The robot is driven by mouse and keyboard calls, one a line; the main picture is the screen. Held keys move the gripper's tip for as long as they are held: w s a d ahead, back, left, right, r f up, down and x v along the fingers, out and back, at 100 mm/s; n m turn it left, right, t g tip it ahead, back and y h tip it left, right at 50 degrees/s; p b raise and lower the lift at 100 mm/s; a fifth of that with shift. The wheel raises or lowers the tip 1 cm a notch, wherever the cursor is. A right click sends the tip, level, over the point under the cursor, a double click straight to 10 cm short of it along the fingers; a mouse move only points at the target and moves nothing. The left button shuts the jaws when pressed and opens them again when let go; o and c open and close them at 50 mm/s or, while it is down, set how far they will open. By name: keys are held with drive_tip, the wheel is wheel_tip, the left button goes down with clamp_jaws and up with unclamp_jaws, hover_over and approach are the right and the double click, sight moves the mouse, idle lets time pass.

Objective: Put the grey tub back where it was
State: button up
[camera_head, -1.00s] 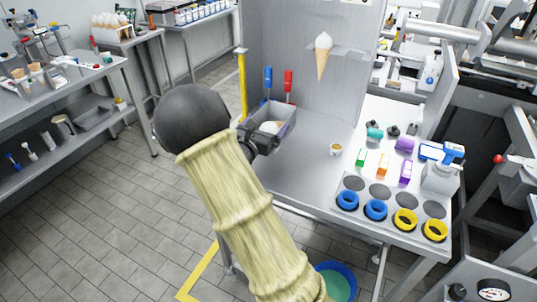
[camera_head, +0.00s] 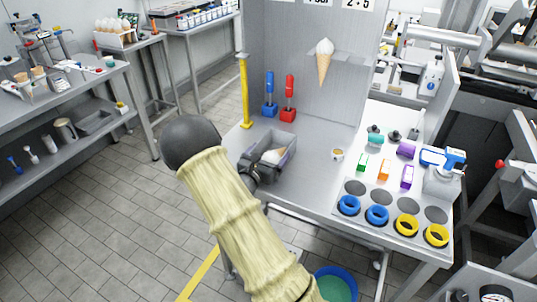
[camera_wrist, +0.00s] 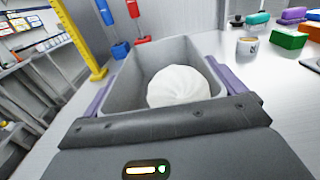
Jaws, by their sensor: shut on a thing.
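The grey tub (camera_head: 291,150) is an open, rectangular bin at the left part of the steel counter, with a white swirled lump (camera_head: 272,156) inside. My gripper (camera_head: 262,160) is shut on the tub from its near side. In the wrist view the fingers (camera_wrist: 165,85) lie along the tub's two side walls, and the tub (camera_wrist: 132,75) looks upright. The white lump (camera_wrist: 180,86) sits in it near the gripper. The tub is at or just above the counter; I cannot tell whether it touches. My arm hides part of its near side.
A blue-handled tool (camera_head: 269,105) and a red-handled tool (camera_head: 288,112) stand in holders behind the tub. A yellow post (camera_head: 245,90) stands at the back left. A small cup (camera_head: 337,155) is to the right. Counter between tub and cup is clear.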

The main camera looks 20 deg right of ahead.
drive_tip(key=shift+f, duration=0.15)
drive_tip(key=o, duration=0.7)
drive_tip(key=shift+o, duration=0.2)
drive_tip(key=shift+a, duration=0.15)
drive_tip(key=b+v, duration=0.1)
drive_tip(key=v, duration=1)
drive_tip(key=shift+s+a, duration=0.25)
drive_tip(key=shift+s, duration=0.1)
